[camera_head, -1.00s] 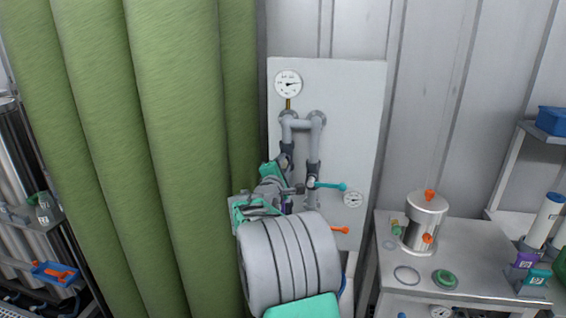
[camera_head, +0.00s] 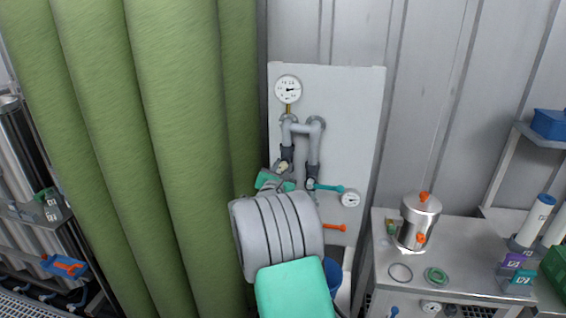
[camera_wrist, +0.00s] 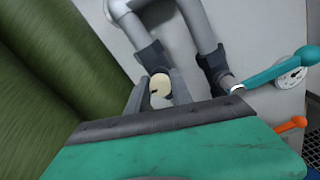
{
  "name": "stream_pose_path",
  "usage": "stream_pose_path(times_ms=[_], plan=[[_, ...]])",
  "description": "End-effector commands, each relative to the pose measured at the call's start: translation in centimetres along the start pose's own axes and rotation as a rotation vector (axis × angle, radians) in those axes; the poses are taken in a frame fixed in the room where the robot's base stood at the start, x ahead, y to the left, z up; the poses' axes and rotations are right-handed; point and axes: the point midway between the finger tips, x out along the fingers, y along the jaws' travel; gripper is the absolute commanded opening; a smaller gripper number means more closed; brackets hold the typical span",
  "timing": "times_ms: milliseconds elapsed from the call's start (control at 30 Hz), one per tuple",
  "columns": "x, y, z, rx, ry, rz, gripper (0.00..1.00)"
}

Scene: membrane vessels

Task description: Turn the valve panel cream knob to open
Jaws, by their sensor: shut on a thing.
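The cream knob (camera_wrist: 161,85) is a small round cap with a dark slot mark, on the left pipe of the valve panel. The two grey fingers of my gripper (camera_wrist: 163,94) stand on either side of it, shut on it in the wrist view. In the head view the cream knob (camera_head: 283,167) shows small and partly covered, with my gripper (camera_head: 279,178) at it. The valve panel (camera_head: 345,110) is a pale upright board with a looped grey pipe. My arm hides its lower left part.
A teal lever (camera_head: 328,188) sits just right of the knob, close to my gripper. An orange lever (camera_head: 330,227) and a small gauge (camera_head: 350,199) are nearby. A green curtain (camera_head: 180,150) hangs close on the left. A bench (camera_head: 465,255) with a steel pot (camera_head: 418,215) stands right.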

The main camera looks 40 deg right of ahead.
Motion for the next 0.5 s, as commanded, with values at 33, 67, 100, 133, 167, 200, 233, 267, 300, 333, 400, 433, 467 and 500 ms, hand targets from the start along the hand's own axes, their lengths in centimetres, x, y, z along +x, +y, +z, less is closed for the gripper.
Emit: stream_pose_path(times_ms=[33,67,100,133,167,200,233,267,300,333,400,433,467,500], plan=[[-0.03,0.07,0.07,-0.026,0.003,0.0,0.0],[-0.03,0.07,0.05,-0.039,0.003,0.0,0.0],[-0.03,0.07,0.02,-0.057,0.003,0.0,0.0],[-0.02,0.06,0.0,-0.069,0.003,0.0,0.0],[-0.03,0.06,-0.01,-0.078,0.003,0.0,0.0],[-0.03,0.05,-0.02,-0.09,0.003,0.0,0.0],[-0.03,0.04,-0.03,-0.099,0.003,0.0,0.0],[-0.03,0.04,-0.04,-0.106,0.003,0.0,0.0],[-0.02,0.03,-0.06,-0.113,0.003,0.0,0.0],[-0.02,0.02,-0.08,-0.117,0.003,0.0,0.0],[-0.02,0.01,-0.1,-0.125,0.002,0.0,0.0],[-0.02,0.0,-0.12,-0.127,0.002,0.0,0.0],[-0.02,0.0,-0.13,-0.129,0.002,0.0,0.0],[-0.02,-0.01,-0.13,-0.13,0.002,0.0,0.0]])
